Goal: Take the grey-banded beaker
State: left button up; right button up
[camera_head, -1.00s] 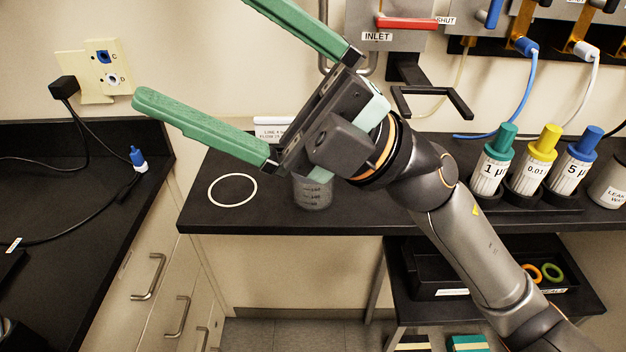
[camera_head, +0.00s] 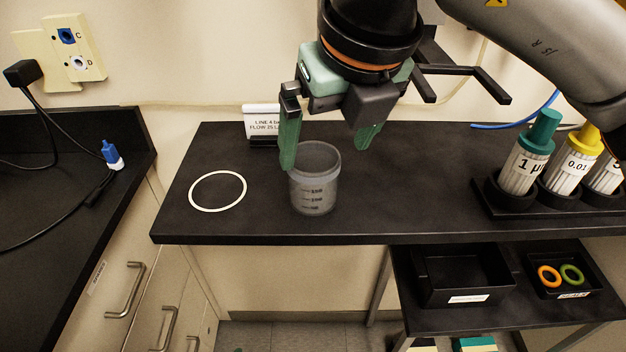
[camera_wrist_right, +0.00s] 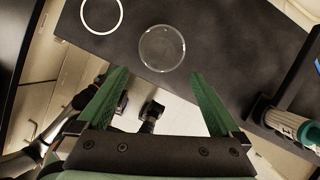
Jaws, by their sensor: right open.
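The beaker (camera_head: 314,193) is a translucent grey cup with dark graduation marks and a greyish rim. It stands upright on the black bench, right of a white ring. In the right wrist view the beaker (camera_wrist_right: 162,48) shows from above as a round clear rim, just beyond the fingertips. My right gripper (camera_head: 327,156) is open, with green fingers pointing down. In the head view one finger overlaps the beaker's left rim and the other is to its right and farther back. Contact cannot be told. Nothing is between the fingers. My left gripper is not in view.
The white ring (camera_head: 217,191) lies flat on the bench (camera_head: 420,200). A small sign (camera_head: 262,121) stands behind the beaker. Capped bottles, including a green-capped one (camera_head: 531,150), stand in a rack at right. A black bracket (camera_head: 465,75) juts out at the back. The bench right of the beaker is clear.

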aim_at(313, 181)
jog(key=x, duration=1.1)
jog(key=shift+w, duration=0.3)
jog(key=shift+r, duration=0.1)
jog(key=c, duration=1.2)
jog(key=shift+r, duration=0.1)
jog(key=shift+c, duration=0.2)
